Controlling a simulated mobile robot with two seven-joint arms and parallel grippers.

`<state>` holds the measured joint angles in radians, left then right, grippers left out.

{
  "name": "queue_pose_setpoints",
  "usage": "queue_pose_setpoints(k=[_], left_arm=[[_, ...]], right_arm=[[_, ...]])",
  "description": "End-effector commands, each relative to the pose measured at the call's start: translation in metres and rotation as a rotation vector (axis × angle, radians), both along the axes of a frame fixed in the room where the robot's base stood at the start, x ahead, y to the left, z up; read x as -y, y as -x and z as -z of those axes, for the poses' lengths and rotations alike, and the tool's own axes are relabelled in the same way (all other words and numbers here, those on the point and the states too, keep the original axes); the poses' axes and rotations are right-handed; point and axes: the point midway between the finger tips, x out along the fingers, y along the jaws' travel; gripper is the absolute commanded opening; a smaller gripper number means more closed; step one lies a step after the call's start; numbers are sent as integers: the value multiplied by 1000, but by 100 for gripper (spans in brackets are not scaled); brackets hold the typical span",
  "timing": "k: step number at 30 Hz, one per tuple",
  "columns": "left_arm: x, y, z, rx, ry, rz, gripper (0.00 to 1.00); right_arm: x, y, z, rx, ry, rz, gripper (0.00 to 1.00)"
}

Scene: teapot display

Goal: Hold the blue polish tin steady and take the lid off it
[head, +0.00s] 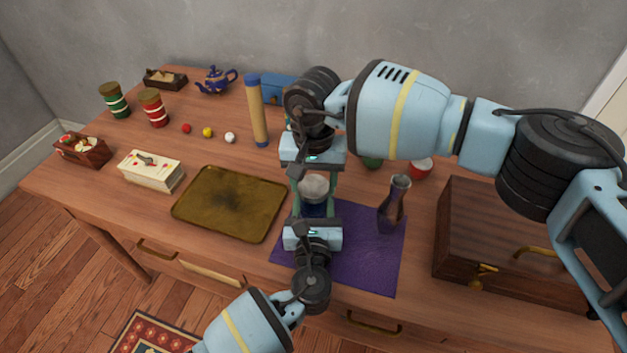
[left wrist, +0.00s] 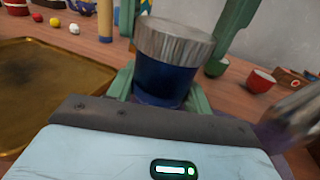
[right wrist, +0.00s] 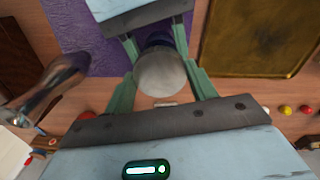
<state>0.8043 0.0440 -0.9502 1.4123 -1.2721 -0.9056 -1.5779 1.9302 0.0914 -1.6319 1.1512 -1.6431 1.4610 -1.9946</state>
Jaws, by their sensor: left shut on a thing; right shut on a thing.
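The blue polish tin (head: 316,211) stands upright over the purple cloth, with its silver lid (head: 314,187) on top. In the left wrist view, the dark blue body (left wrist: 163,82) meets the lid (left wrist: 174,40) with no gap that I can see. My left gripper (head: 315,213) comes from the front and is shut on the tin's body. My right gripper (head: 313,184) reaches in from the back and is shut on the lid. In the right wrist view, the round lid (right wrist: 160,75) sits between its green fingers.
The purple cloth (head: 367,263) lies under the work area. A metallic vase (head: 394,205) stands close on the right, with a wooden chest (head: 505,240) beyond. A brass tray (head: 228,204) lies on the left. A tan cylinder (head: 257,112) with a blue top stands behind.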

Motion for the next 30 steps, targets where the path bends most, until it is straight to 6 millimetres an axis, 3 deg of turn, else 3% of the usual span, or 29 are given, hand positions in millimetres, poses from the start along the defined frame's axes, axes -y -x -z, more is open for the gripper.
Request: queue_pose_setpoints(k=[30], left_arm=[[0, 0, 0, -1, -1, 0, 0]], right_arm=[[0, 0, -22, 1, -1, 1, 29]])
